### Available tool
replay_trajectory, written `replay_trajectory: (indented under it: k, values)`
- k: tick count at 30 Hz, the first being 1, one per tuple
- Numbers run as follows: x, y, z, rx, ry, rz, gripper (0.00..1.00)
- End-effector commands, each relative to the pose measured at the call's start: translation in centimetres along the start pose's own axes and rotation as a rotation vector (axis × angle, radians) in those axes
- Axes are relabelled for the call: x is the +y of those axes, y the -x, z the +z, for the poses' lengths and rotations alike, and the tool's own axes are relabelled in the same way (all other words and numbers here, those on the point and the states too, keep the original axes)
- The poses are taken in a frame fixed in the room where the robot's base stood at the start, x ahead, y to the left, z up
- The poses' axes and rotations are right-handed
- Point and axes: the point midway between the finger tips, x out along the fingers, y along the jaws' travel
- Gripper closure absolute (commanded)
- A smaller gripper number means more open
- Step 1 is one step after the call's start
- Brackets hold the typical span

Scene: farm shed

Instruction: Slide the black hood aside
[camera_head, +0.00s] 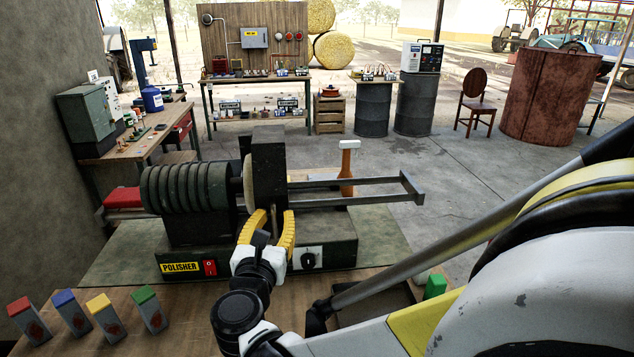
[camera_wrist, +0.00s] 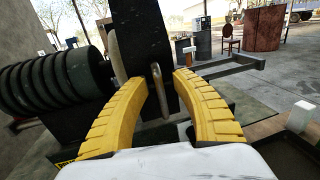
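The black hood (camera_head: 268,160) is a tall dark block on the polisher (camera_head: 335,250), right of the pale polishing wheel (camera_head: 249,182). In the wrist view the hood (camera_wrist: 146,35) fills the upper middle, with a small upright metal handle (camera_wrist: 157,90) on its near face. My gripper (camera_head: 270,222) is in front of the hood. Its yellow fingers are spread, one on each side of the handle in the wrist view (camera_wrist: 158,82). Whether they touch the hood or handle I cannot tell. The handle is not clearly visible in the head view.
A metal rail frame (camera_head: 375,187) extends right from the hood. A dark ribbed cylinder (camera_head: 185,190) is at its left. An orange tool with a white head (camera_head: 347,165) stands behind the rails. Several colour-topped blocks, including a red-topped one (camera_head: 30,322), stand at front left.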

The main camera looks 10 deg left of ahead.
Motion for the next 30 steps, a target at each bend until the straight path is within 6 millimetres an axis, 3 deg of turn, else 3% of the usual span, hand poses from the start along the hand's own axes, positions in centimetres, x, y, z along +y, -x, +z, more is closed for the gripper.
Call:
replay_trajectory:
  k: [3, 6, 14, 17, 24, 30]
  values:
    - [0.0, 0.0, 0.0, 0.0, 0.0, 0.0, 0.7]
    - [0.0, 0.0, 0.0, 0.0, 0.0, 0.0, 1.0]
    - [-0.5, -0.1, 0.0, 0.0, 0.0, -0.001, 1.0]
    - [-2.3, -0.5, -0.1, 0.0, 0.0, -0.006, 1.0]
    - [-9.2, -1.9, -0.1, 0.001, -0.001, -0.008, 1.0]
    - [-12.9, -2.6, -0.1, 0.0, -0.001, -0.004, 1.0]
